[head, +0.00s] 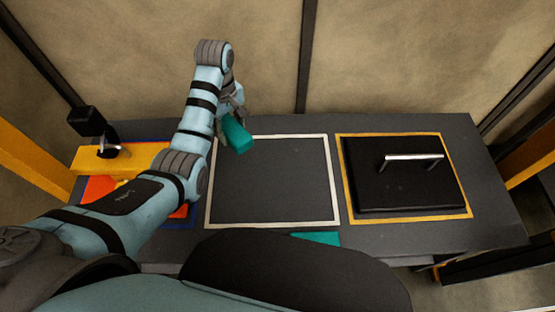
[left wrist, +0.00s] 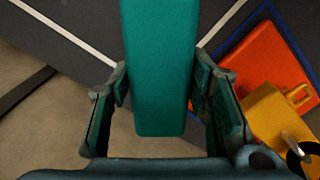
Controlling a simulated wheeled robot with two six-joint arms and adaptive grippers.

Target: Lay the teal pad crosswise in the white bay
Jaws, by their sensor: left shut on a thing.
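The teal pad (head: 237,134) is a long block held by my left gripper (head: 232,108). In the head view it hangs above the far left part of the white bay (head: 334,185), tilted in the picture. The bay is a white outline on the dark table, and its inside looks empty. In the left wrist view the teal pad (left wrist: 160,65) runs lengthwise from the top of the picture down between the fingers of my left gripper (left wrist: 163,100), shut on it. My right gripper is not in view.
A yellow-outlined bay (head: 467,200) on the right holds a black lidded block (head: 400,185) with a metal handle. On the left, a yellow block (head: 100,160) and an orange piece (head: 100,188) lie in a blue-edged area. Another teal patch (head: 318,239) shows at the near edge, partly hidden.

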